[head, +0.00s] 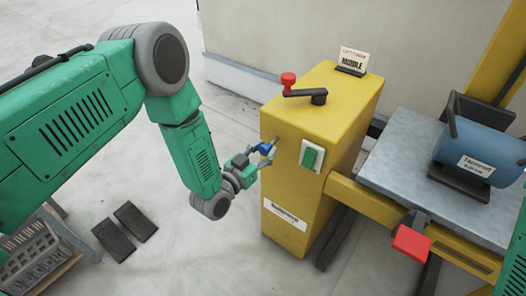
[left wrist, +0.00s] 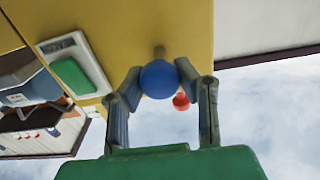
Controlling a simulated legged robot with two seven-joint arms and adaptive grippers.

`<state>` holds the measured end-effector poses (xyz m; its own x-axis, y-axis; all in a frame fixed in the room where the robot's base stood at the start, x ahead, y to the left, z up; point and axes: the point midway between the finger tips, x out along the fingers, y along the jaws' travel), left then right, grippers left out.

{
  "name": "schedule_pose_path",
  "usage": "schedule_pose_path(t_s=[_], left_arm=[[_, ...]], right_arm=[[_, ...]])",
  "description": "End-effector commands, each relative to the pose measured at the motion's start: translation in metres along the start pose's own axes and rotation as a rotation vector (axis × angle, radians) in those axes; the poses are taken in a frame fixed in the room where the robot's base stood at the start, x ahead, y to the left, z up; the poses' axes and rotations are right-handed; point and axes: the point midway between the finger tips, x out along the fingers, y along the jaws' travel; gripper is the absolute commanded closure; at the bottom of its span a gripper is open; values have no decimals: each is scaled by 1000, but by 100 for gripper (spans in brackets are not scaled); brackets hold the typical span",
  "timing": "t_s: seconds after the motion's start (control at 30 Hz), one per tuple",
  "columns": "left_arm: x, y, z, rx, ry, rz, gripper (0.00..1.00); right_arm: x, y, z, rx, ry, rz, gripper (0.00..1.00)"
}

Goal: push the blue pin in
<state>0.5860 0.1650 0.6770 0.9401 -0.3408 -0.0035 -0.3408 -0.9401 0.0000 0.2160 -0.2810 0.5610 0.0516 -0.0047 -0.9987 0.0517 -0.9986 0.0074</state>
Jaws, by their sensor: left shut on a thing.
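The blue pin (head: 265,148) shows as a small blue knob at the left face of the yellow box (head: 318,105). My left gripper (head: 256,161) is at the pin. In the left wrist view its two fingers (left wrist: 160,90) stand on either side of the blue head, shut on it. How deep the shaft sits in the box is hidden. My right gripper is not in view.
A green switch (head: 311,156) on a white plate is on the box's front face. A red-knobbed crank (head: 289,81) and a small sign (head: 353,60) are on top. A grey table (head: 410,160) with a blue cylinder (head: 480,145) and a red pedal-like piece (head: 411,243) stand right.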

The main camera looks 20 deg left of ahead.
Motion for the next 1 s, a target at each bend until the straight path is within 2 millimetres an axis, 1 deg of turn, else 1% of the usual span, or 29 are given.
schedule_pose_path(t_s=[0.03, 0.1, 0.2, 0.47, 0.5, 0.53, 0.57, 0.87, 1.0], left_arm=[[11, -2, 0, 5, 9, -4, 100], [22, -2, 0, 4, 8, -3, 100], [30, -1, 0, 2, 6, -2, 100], [32, -1, -2, 1, 6, -1, 100], [32, -1, -2, 1, 6, -2, 67], [32, -1, -2, 1, 6, -2, 57], [32, -1, -2, 1, 7, -2, 50], [30, 0, -2, 0, 5, 0, 50], [20, 0, -1, 0, 2, 0, 50]], right_arm=[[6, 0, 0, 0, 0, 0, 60], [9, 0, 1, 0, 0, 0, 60], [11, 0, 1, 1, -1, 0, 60], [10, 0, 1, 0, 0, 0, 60], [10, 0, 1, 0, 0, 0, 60], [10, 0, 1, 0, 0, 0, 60], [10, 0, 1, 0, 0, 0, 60], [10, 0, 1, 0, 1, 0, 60], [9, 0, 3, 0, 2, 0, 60]])
